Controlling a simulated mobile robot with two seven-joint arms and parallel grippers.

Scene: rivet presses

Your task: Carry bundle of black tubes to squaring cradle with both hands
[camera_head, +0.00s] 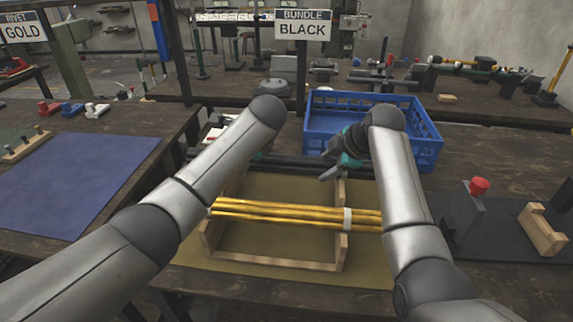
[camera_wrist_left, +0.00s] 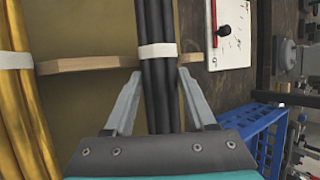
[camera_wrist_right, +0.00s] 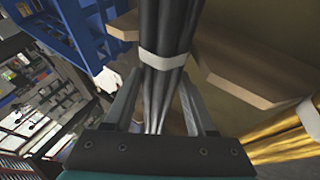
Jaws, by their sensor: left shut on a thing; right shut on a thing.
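The bundle of black tubes (camera_head: 298,164) lies level left to right behind the gold tubes in the head view. It also shows with a white band in the left wrist view (camera_wrist_left: 155,22) and the right wrist view (camera_wrist_right: 168,28). My left gripper (camera_wrist_left: 160,88) is shut on it near one band. My right gripper (camera_head: 335,170) is shut on it near the other band. The wooden cradle (camera_head: 270,262) is below; its end walls cross under the bundle. I cannot tell whether the black tubes rest in the wall notches or hang just above them. My left fingertips are mostly hidden in the head view.
A bundle of yellow tubes (camera_head: 280,211) with a white band lies across the cradle nearer me. A blue crate (camera_head: 425,150) stands right behind my right gripper. A wooden block (camera_head: 542,229) and a red-topped fixture (camera_head: 478,187) stand at right. The blue mat (camera_head: 75,185) at left is clear.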

